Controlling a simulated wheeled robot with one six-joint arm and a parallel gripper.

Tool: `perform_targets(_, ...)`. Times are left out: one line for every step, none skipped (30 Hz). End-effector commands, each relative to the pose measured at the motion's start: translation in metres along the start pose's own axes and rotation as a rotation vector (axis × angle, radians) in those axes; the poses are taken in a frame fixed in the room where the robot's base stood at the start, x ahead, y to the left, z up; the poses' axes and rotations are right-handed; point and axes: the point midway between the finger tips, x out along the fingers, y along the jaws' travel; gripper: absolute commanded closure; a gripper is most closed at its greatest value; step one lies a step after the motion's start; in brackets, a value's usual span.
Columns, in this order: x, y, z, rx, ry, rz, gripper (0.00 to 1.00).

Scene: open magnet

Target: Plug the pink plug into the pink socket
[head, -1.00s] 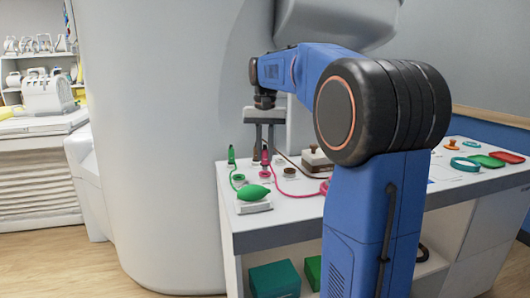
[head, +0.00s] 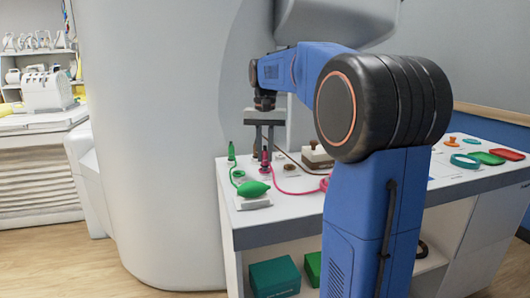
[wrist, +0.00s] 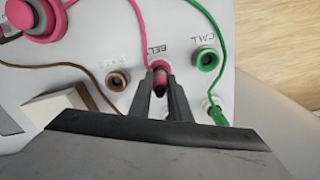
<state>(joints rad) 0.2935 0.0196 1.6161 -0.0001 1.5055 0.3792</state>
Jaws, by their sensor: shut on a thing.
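The pink plug (head: 265,156) stands upright between the fingers of my gripper (head: 264,146) above the white table top. In the wrist view the gripper (wrist: 160,88) is shut on the pink plug (wrist: 160,76), whose dark end faces the camera. The pink socket (wrist: 158,65) shows as a pink rim just behind the plug, beside printed lettering. The plug overlaps the socket; how deep it sits in it is hidden. A pink cord runs from there to a round pink object (wrist: 40,17) at the upper left.
A green socket (wrist: 207,60) is right of the pink one, and a brown socket (wrist: 118,79) is left. A green plug (head: 231,151) with its cord stands left of the gripper. A green bulb (head: 253,189) lies nearer the front edge. A brown-topped box (head: 317,158) stands to the right.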

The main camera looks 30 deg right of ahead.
Motion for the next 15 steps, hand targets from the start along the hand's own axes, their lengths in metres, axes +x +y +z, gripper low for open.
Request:
perform_targets(0.0008, 0.0, 0.0001, 0.0, 0.0, 0.0, 1.0)
perform_targets(0.0013, 0.0001, 0.0001, 0.0, 0.0, 0.0, 1.0)
perform_targets(0.002, 0.0, 0.0001, 0.0, 0.0, 0.0, 1.0)
perform_targets(0.0025, 0.0001, 0.0001, 0.0, 0.0, 0.0, 1.0)
perform_targets(0.0029, 0.0001, 0.0001, 0.0, 0.0, 0.0, 1.0)
perform_targets(0.0036, 0.0, 0.0001, 0.0, 0.0, 0.0, 1.0)
perform_targets(0.004, 0.0001, 0.0001, 0.0, 0.0, 0.0, 1.0)
perform_targets(0.0045, 0.0, 0.0001, 0.0, -0.001, 0.0, 1.0)
perform_targets(0.0051, 0.0, 0.0002, 0.0, -0.001, 0.0, 1.0)
perform_targets(0.0056, 0.0001, 0.0002, 0.0, -0.001, 0.0, 1.0)
perform_targets(0.006, 0.0, 0.0002, 0.0, -0.001, 0.0, 1.0)
perform_targets(0.0066, 0.0, 0.0002, 0.0, -0.001, 0.0, 1.0)
perform_targets(0.0071, 0.0001, 0.0001, 0.0, -0.001, 0.0, 1.0)
perform_targets(0.0075, 0.0, 0.0001, 0.0, -0.001, 0.0, 1.0)
perform_targets(0.0082, 0.0001, 0.0001, 0.0, -0.001, 0.0, 1.0)
